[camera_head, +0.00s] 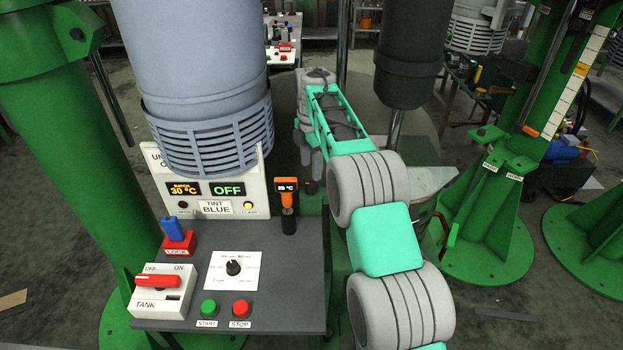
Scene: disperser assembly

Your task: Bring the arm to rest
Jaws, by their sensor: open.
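My arm rises from the lower right edge, to the right of the control panel (205,275). It bends at its far end, beside the grey ribbed motor housing (210,125). My gripper (311,182) hangs there pointing down, small and partly hidden by my arm's links. Its fingers look apart, and I see nothing held between them. It is behind and to the right of an orange handheld thermometer (287,190), which stands upright at the panel's back right corner. The gripper appears clear of the panel.
The panel has a red tank switch (157,281), a blue-and-red lock (176,238), a black dial (233,267), and start (208,308) and stop (240,308) buttons. The display (228,190) reads OFF. Green columns (55,150) flank the scene. A dark cylinder (408,60) hangs behind my arm.

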